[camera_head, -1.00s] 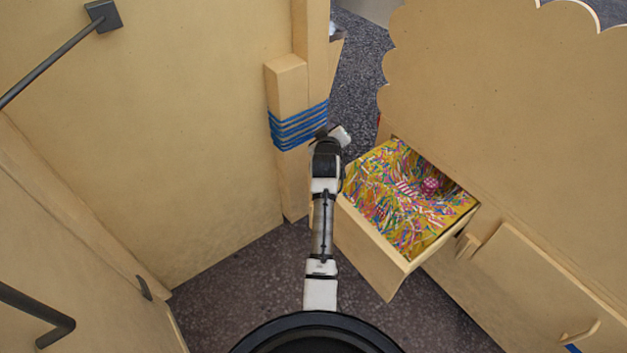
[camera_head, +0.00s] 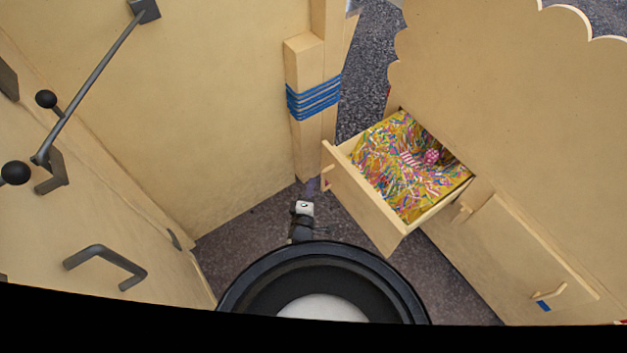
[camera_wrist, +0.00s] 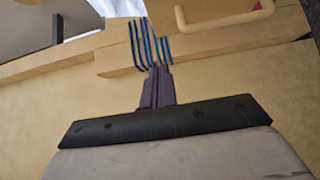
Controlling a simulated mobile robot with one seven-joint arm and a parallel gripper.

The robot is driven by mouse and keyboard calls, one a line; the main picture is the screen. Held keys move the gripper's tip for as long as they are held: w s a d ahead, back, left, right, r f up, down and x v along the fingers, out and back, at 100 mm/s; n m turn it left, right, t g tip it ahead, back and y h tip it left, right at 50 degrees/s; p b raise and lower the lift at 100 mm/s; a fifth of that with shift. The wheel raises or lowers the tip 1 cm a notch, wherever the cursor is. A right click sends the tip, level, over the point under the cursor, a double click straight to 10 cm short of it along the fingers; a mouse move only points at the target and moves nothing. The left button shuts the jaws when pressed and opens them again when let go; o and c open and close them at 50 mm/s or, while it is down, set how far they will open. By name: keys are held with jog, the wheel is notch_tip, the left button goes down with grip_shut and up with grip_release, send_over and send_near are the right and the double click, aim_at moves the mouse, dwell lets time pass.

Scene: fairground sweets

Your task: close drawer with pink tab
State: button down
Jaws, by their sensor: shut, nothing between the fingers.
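The wooden drawer (camera_head: 365,212) stands pulled out from the right-hand cabinet in the head view. It holds colourful paper shreds and a pink striped sweet. Its handle is at the front's left end, and a small pink-red tab (camera_head: 327,184) shows there. In the wrist view a pale wooden handle (camera_wrist: 222,20) with a pink tab (camera_wrist: 258,5) shows at the top right. My gripper (camera_wrist: 158,72) is shut and empty, with its fingers below and left of that handle, apart from it. In the head view my arm is low, left of the drawer front.
A wooden post with blue cord (camera_head: 314,98) stands beyond my arm, left of the drawer. A closed door with a blue tab (camera_head: 543,305) is at the lower right. Dark handles (camera_head: 105,262) stick out on the left panels. Some dark floor is free around the drawer front.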

jog(key=w+d+b, duration=0.4)
jog(key=w, duration=0.6)
jog(key=shift+b, duration=0.35)
jog(key=shift+w, duration=0.1)
jog(key=shift+d, duration=0.1)
